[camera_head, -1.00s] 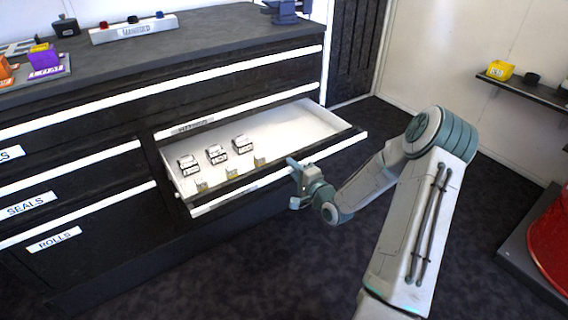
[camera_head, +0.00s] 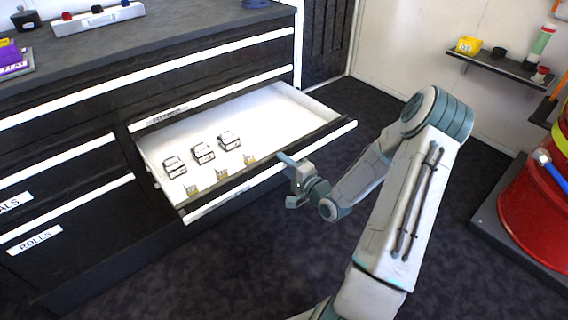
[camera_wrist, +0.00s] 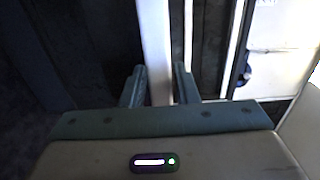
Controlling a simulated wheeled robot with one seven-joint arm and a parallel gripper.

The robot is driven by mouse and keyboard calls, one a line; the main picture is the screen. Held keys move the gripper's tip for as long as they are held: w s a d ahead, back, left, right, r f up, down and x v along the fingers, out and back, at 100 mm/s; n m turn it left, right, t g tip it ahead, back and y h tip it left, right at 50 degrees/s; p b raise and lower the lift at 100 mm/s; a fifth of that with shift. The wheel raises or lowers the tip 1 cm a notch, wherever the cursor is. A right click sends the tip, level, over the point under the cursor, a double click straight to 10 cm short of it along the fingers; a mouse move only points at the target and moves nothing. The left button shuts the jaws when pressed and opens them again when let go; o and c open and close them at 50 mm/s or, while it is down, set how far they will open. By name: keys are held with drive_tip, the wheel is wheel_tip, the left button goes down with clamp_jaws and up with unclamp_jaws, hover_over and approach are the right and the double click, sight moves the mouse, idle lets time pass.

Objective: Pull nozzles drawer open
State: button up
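A drawer (camera_head: 265,110) in the right half of the black cabinet stands open, its pale interior showing. The white handle bar (camera_head: 325,137) runs along its front. A label (camera_head: 220,208) sits on that front, too small to read. My gripper (camera_head: 286,162) is at the handle bar, right of the drawer front's middle. In the wrist view, the two fingers of my gripper (camera_wrist: 160,85) stand on either side of the white bar (camera_wrist: 155,45), close against it. Several white blocks (camera_head: 203,152) and small yellowish pieces (camera_head: 221,175) lie inside the drawer.
Closed drawers, one labelled ROLLS (camera_head: 34,240), are at the left. The worktop (camera_head: 190,33) carries a manifold block (camera_head: 98,19). A red drum (camera_head: 535,215) stands at the right below a wall shelf (camera_head: 510,68). The dark floor (camera_head: 230,275) before the drawer is clear.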

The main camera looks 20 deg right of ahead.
drive_tip(key=shift+o, duration=0.9)
drive_tip(key=shift+s+d, duration=0.1)
drive_tip(key=shift+s, duration=0.15)
drive_tip(key=p+v, duration=0.2)
drive_tip(key=v, duration=1.1)
drive_tip(key=shift+s, duration=0.1)
